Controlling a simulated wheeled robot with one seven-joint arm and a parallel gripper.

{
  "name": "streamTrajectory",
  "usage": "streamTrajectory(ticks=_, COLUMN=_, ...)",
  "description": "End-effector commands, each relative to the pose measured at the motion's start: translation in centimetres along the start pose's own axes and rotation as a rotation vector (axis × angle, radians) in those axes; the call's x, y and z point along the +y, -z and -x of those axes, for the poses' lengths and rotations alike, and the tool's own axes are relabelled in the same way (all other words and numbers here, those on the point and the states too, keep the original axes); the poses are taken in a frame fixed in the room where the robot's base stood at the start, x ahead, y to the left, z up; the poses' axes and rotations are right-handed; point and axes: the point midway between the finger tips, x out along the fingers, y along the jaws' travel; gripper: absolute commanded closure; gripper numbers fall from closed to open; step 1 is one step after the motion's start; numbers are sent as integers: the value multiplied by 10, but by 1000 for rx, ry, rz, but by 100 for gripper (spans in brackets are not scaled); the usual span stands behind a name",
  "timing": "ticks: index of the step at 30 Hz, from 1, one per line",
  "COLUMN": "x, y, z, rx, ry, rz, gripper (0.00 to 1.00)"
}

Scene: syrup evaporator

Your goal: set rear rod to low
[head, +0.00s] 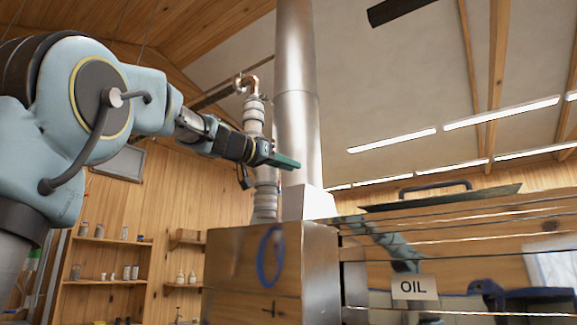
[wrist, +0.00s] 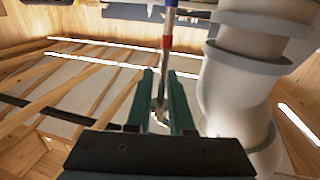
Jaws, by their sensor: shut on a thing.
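My gripper (head: 287,162) shows in the head view with its green fingers side by side, in front of the pale jointed pipe and the metal stack. In the wrist view the two green fingers of my gripper (wrist: 165,100) stand on either side of a thin metal rod (wrist: 167,58) and are shut on it. The rod has a blue band and a red band and runs from the top edge down between the fingers. I cannot pick out the rod in the head view, nor tell from its bands which setting it has.
The pale pipe (head: 254,118) stands close behind my gripper and fills the right of the wrist view (wrist: 235,95). The tall metal stack (head: 296,95) rises beside it from the evaporator (head: 240,265). Wall shelves (head: 110,242) stand at left.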

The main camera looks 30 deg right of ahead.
Motion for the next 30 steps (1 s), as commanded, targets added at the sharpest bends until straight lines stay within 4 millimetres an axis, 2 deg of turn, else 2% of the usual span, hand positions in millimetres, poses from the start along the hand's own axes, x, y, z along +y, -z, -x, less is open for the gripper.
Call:
streamTrajectory(ticks=8, x=0, y=-4, z=0, rx=1, ry=0, rz=0, gripper=100)
streamTrajectory(ticks=18, x=0, y=-31, z=0, rx=0, ry=1, rz=-1, gripper=100)
streamTrajectory(ticks=29, x=0, y=-32, z=-1, rx=-6, ry=-1, rz=1, gripper=100)
streamTrajectory(ticks=30, x=0, y=-32, z=-1, rx=-6, ry=-1, rz=2, gripper=77)
